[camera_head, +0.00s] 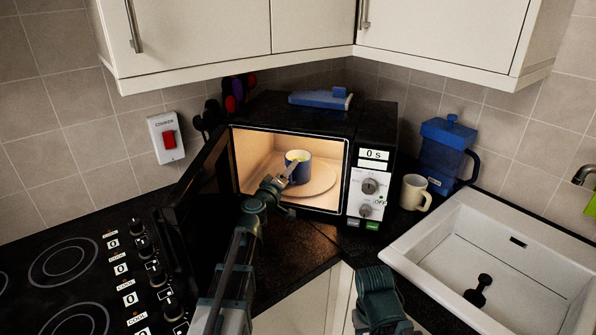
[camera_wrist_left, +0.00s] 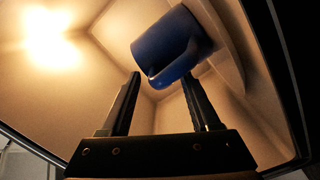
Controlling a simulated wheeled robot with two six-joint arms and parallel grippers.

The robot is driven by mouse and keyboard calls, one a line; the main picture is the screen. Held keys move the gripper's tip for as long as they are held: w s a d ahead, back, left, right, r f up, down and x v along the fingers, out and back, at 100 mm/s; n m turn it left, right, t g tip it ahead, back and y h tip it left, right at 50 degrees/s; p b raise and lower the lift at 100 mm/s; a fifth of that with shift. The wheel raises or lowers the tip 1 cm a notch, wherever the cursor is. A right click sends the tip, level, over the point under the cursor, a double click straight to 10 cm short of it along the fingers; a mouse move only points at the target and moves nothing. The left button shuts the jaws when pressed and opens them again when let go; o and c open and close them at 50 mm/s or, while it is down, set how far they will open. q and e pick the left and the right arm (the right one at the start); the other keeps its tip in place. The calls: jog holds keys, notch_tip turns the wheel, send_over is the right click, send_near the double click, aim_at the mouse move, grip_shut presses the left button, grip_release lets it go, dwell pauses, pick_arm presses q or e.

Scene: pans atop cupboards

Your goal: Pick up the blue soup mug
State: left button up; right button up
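The blue soup mug (camera_head: 304,157) stands upright on the round plate (camera_head: 318,182) inside the lit, open microwave (camera_head: 262,157). In the left wrist view the mug (camera_wrist_left: 172,45) shows dark blue, with its handle (camera_wrist_left: 174,70) facing my gripper. My left gripper (camera_wrist_left: 160,78) is open, with one finger on each side of the handle's near end. I cannot tell if either finger touches it. In the head view my left gripper (camera_head: 291,169) reaches into the microwave and covers part of the mug. Part of my right arm shows at the bottom, but its gripper does not.
The microwave door (camera_head: 195,205) hangs open at the left, beside my left arm. A white mug (camera_head: 415,192) and a blue jug (camera_head: 443,150) stand to the right, near the sink (camera_head: 480,245). A blue object (camera_head: 320,98) lies on top of the microwave.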

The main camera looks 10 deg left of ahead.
pick_arm(q)
grip_shut()
dwell(1.2)
